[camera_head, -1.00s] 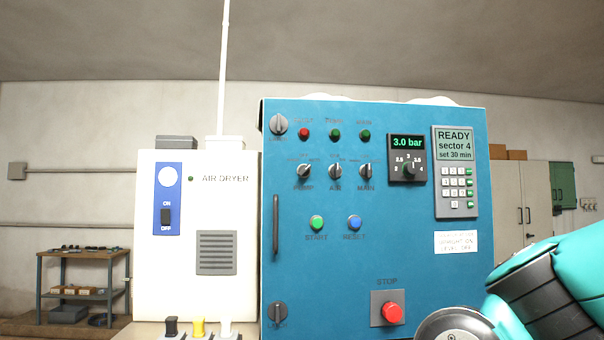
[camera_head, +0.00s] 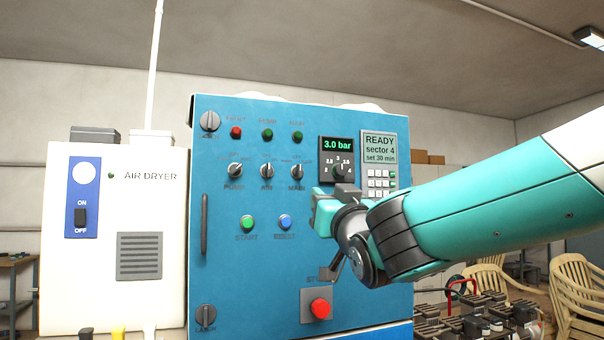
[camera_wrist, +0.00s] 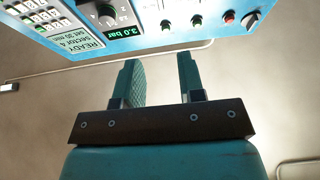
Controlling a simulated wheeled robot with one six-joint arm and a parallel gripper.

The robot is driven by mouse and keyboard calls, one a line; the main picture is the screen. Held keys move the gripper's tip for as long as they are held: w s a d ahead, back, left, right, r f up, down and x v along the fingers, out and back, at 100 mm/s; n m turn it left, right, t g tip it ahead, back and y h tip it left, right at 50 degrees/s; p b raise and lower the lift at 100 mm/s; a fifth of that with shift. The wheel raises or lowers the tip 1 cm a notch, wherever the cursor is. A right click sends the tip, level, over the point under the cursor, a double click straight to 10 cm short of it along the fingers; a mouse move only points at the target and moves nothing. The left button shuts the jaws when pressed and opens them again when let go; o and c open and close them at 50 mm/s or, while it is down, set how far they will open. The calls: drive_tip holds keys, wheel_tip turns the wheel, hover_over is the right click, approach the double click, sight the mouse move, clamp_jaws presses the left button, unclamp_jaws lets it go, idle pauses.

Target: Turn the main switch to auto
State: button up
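The main switch (camera_head: 297,171) is a small dark-and-silver rotary knob on the blue panel, above the label MAIN. It is the rightmost of three similar knobs, and its setting is too small to read. My gripper (camera_head: 322,207) is just below and right of it in the head view, in front of the panel. In the wrist view my gripper (camera_wrist: 161,75) shows two teal fingers apart with nothing between them. The wrist view is upside down, with the panel along its top edge. The main switch cannot be made out clearly there.
The pump knob (camera_head: 235,170) and air knob (camera_head: 266,171) sit left of the main switch. A pressure dial (camera_head: 338,171) and keypad (camera_head: 380,180) are to the right. Start (camera_head: 247,223), reset (camera_head: 285,222) and red stop (camera_head: 320,308) buttons are below. The air dryer (camera_head: 75,290) stands left.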

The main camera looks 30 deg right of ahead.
sight(300, 171)
drive_tip(key=p+x, duration=0.8)
drive_tip(key=x, duration=0.7)
drive_tip(key=shift+w+r, duration=0.1)
drive_tip(key=shift+w, duration=0.05)
drive_tip(key=shift+w+d+r+p, duration=0.1)
drive_tip(key=shift+w+d+p, duration=0.1)
drive_tip(key=shift+w, duration=0.15)
drive_tip(key=shift+w+d+r+p, duration=0.1)
drive_tip(key=shift+w+p, duration=0.1)
drive_tip(key=shift+w, duration=0.15)
drive_tip(key=shift+a, duration=0.1)
drive_tip(key=shift+c, duration=0.2)
drive_tip(key=shift+s, duration=0.1)
clamp_jaws()
